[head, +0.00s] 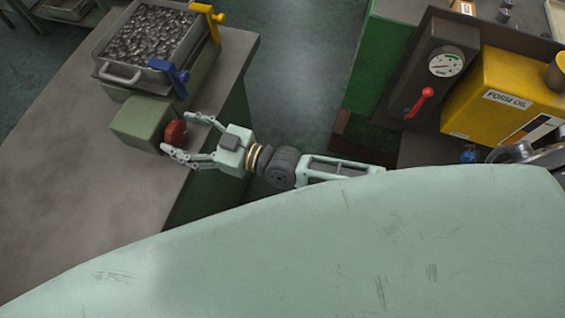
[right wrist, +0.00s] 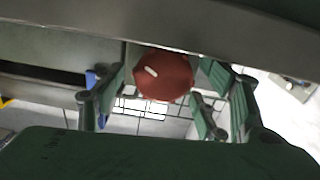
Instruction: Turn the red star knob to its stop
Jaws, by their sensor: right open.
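The red star knob (head: 175,133) sits on the side of a green box (head: 142,122) on the grey bench, in the head view. In the right wrist view the knob (right wrist: 164,76) shows face-on with a white mark at its upper left. My right gripper (head: 187,135) is open, with its fingers reaching toward the knob on either side. In the right wrist view its fingers (right wrist: 150,115) stand left and right of the knob; I cannot tell whether they touch it. My left gripper is not seen.
A tray of metal parts (head: 120,74) stands behind the green box, with a blue clamp (head: 172,76) and a yellow clamp (head: 208,18) near it. A yellow form oil box (head: 500,95), a gauge (head: 446,62) and a red lever (head: 420,102) are at right. The bench (head: 70,200) is bare in front.

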